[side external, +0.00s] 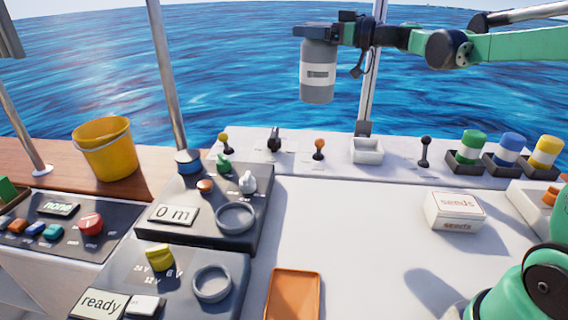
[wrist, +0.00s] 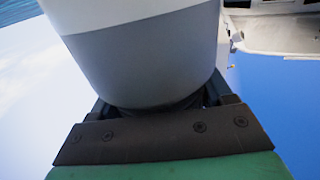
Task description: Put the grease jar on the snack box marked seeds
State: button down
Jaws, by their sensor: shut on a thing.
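The grease jar (side external: 317,88) is a grey cylinder with a white labelled band. In the side external view it hangs upright, high above the deck at the upper middle. My gripper (side external: 318,36) is shut on its top. In the wrist view the jar (wrist: 150,60) fills the upper middle, right against my gripper (wrist: 160,110). The snack box marked seeds (side external: 456,211) is a small white box with red lettering. It sits on the white surface at the right, below and to the right of the jar, with a bare top.
An orange tray (side external: 293,294) lies at the front middle. Levers and a small white bin (side external: 367,150) line the back edge, with green, blue and yellow jars (side external: 509,148) at the right. Control panels (side external: 210,215) stand at left. The white surface around the box is clear.

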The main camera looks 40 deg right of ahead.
jog(key=s+d+r+m+g+h, duration=0.15)
jog(key=s+d+m+h, duration=0.25)
jog(key=d+m+h, duration=0.6)
jog(key=s+d+r+m+g+h, duration=0.1)
jog(key=s+d+m+g+h, duration=0.2)
jog(key=d+m+h, duration=0.7)
jog(key=s+a+r+m+g+h, duration=0.15)
jog(key=s+m+g, duration=0.35)
jog(key=s+g, duration=0.55)
jog(key=s+a+f+m+g+h, duration=0.1)
jog(key=s+a+m+g+h, duration=0.3)
jog(key=s+g, duration=0.7)
notch_tip(320, 180, down, 19)
jog(key=s+d+t+y, duration=0.1)
jog(key=d, duration=0.1)
jog(key=shift+s+d+m, duration=0.15)
jog(key=shift+m, duration=0.25)
jog(key=shift+f, duration=0.2)
grip_release()
